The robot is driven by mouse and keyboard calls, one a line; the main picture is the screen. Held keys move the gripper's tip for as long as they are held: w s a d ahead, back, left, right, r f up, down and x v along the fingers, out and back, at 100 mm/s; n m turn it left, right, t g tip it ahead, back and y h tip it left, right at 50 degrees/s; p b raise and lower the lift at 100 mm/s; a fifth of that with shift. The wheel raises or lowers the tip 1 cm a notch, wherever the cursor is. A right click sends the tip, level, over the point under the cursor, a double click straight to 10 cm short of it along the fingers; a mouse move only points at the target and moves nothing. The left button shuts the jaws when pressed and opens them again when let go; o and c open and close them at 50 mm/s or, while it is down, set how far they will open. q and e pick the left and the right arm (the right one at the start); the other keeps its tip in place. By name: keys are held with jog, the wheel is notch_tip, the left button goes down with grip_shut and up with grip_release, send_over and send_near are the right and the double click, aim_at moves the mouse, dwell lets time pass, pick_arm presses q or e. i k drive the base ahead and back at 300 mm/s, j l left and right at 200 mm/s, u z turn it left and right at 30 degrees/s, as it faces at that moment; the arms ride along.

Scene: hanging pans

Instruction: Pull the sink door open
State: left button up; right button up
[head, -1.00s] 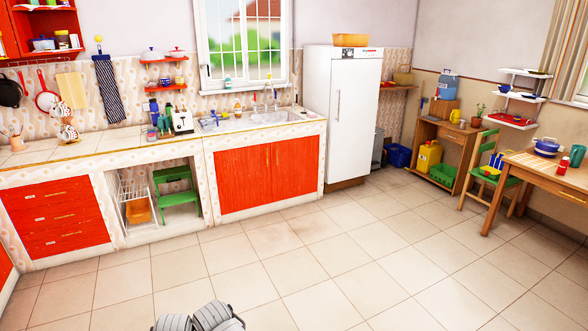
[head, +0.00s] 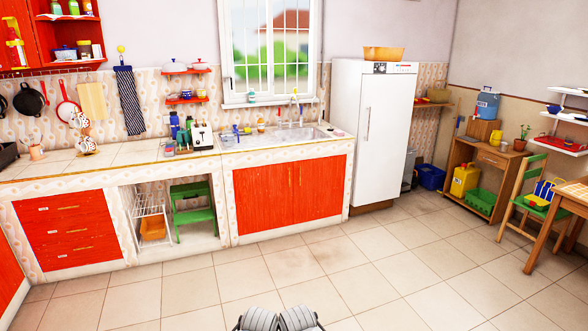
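The sink doors stand shut under the sink in the head view. They are a pair of red wooden doors, a left door (head: 261,197) and a right door (head: 324,187). Two thin upright handles (head: 295,176) sit side by side near their middle seam. The sink (head: 273,142) is set in the counter above them. Grey rounded parts of my own body show at the bottom edge. Neither of my grippers is in view, and the doors are out of contact with anything of mine that shows.
The tiled floor (head: 350,270) before the doors is clear. A white fridge (head: 375,135) stands right of the sink cabinet. Left of it is an open bay with a green step stool (head: 192,207) and a white rack (head: 150,207). Red drawers (head: 67,232) are further left.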

aim_at(318, 183)
jog(key=i+l+z, duration=0.25)
jog(key=i, duration=0.55)
jog(key=i+z, duration=0.3)
jog(key=i, duration=1.55)
jog(key=i+u, duration=0.1)
jog(key=i, duration=1.05)
jog(key=i+l+u, duration=0.15)
jog(key=i, duration=0.25)
jog(key=i+l+u, duration=0.15)
jog(key=i, duration=0.25)
jog(key=i+l+u, duration=0.2)
jog(key=i, duration=0.2)
jog(key=j, duration=0.05)
